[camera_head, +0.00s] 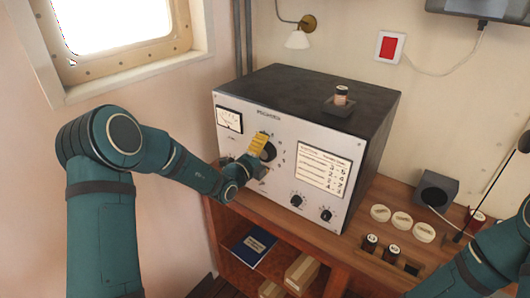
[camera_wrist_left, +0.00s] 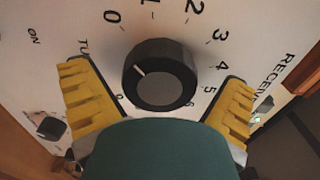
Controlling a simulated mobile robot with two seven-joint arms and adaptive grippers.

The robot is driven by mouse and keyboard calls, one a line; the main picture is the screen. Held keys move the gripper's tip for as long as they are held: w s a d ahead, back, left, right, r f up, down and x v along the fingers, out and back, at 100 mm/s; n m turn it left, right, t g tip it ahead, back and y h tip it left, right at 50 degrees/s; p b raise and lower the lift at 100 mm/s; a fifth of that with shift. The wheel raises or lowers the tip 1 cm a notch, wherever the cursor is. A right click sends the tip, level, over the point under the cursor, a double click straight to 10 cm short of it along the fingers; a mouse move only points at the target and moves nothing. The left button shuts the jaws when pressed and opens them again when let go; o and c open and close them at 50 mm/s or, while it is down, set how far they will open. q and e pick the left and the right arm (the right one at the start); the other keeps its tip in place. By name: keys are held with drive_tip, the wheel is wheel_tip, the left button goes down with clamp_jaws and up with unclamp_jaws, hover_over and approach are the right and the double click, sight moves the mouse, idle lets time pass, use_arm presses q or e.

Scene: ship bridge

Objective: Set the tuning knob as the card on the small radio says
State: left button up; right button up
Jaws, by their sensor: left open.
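The large receiver (camera_head: 283,118) stands on a wooden bench with its pale front panel facing me. Its black tuning knob (camera_head: 268,152) is partly hidden in the head view. In the left wrist view the knob (camera_wrist_left: 160,75) has a white mark pointing left and slightly up, below the 0, on a numbered dial. My left gripper (camera_wrist_left: 160,101) is open, its yellow fingers on either side of the knob with visible gaps. A white card (camera_head: 323,171) on the panel's right has rows of numbers, too small to read surely. My right gripper is outside the view.
A small dark box (camera_head: 436,189) with a round front stands right of the receiver. White discs (camera_head: 402,222) and small cylinders (camera_head: 392,252) are on the bench. Two smaller knobs (camera_head: 297,201) sit low on the panel.

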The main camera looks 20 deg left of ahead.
use_arm(q)
drive_tip(key=shift+c, duration=0.3)
drive_tip(key=c, duration=1.2)
